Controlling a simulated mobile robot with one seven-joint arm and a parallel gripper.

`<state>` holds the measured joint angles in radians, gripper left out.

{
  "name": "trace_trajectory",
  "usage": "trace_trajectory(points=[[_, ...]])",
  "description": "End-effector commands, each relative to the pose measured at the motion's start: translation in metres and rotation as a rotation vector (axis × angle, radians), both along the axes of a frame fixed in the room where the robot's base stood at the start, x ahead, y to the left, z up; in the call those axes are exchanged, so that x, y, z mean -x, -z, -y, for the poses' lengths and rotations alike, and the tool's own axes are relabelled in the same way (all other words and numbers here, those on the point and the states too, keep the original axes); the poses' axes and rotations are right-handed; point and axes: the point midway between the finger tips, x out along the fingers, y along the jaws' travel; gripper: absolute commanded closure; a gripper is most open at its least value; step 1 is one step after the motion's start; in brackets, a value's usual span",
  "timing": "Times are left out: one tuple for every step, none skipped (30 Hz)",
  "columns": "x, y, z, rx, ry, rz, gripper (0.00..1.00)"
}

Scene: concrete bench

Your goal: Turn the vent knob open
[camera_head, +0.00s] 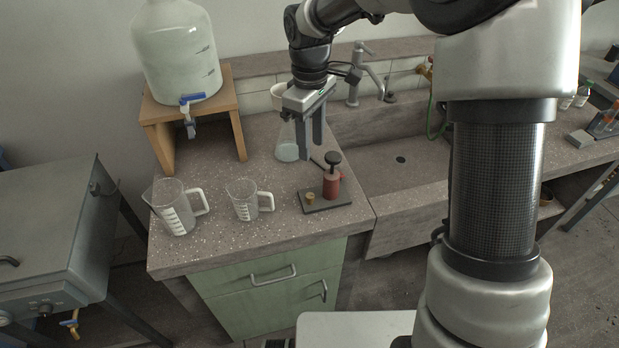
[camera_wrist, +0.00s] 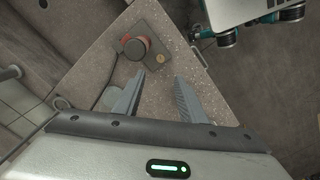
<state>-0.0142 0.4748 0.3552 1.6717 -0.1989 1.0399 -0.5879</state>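A small red valve body (camera_head: 331,186) with a round black knob (camera_head: 333,158) on top stands upright on a dark base plate (camera_head: 340,200) near the bench's front right corner. The knob also shows from above in the wrist view (camera_wrist: 135,48), with red (camera_wrist: 126,39) at its edge. A small brass piece (camera_head: 310,198) sits on the same plate. My gripper (camera_head: 309,152) points down, just left of and behind the knob. In the wrist view its two fingers (camera_wrist: 160,80) are apart with nothing between them. The knob lies beyond the fingertips, not between them.
A conical flask (camera_head: 287,148) stands close behind my gripper. Two measuring jugs (camera_head: 176,208) (camera_head: 243,200) stand left on the speckled bench (camera_head: 225,243). A large carboy (camera_head: 176,50) rests on a wooden stand (camera_head: 162,113). The sink (camera_head: 400,200) is right of the valve.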

Motion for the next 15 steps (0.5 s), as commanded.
trace_trajectory(points=[[0.0,-0.006,0.0,-0.006,-0.119,-0.002,0.63],[0.0,-0.006,0.001,-0.007,-0.187,-0.003,0.63],[0.0,-0.005,0.0,-0.01,-0.266,-0.002,0.63],[0.0,-0.005,0.0,-0.012,-0.314,-0.002,0.63],[0.0,-0.004,-0.001,-0.013,-0.356,-0.001,0.63],[-0.001,-0.004,-0.002,-0.015,-0.399,0.001,0.63],[-0.001,-0.003,-0.002,-0.014,-0.423,0.001,0.63],[-0.001,-0.002,-0.002,-0.015,-0.44,0.002,0.63],[-0.001,0.0,-0.002,-0.016,-0.454,0.001,0.63],[-0.001,0.003,-0.002,-0.016,-0.459,0.001,0.63],[-0.001,0.005,-0.002,-0.016,-0.461,0.001,0.63],[-0.001,0.01,-0.002,-0.016,-0.461,0.0,0.63],[-0.001,0.015,-0.002,-0.016,-0.46,0.0,0.63],[0.0,0.02,-0.002,-0.016,-0.46,-0.002,0.63],[0.0,0.028,-0.002,-0.016,-0.461,-0.002,0.63]])
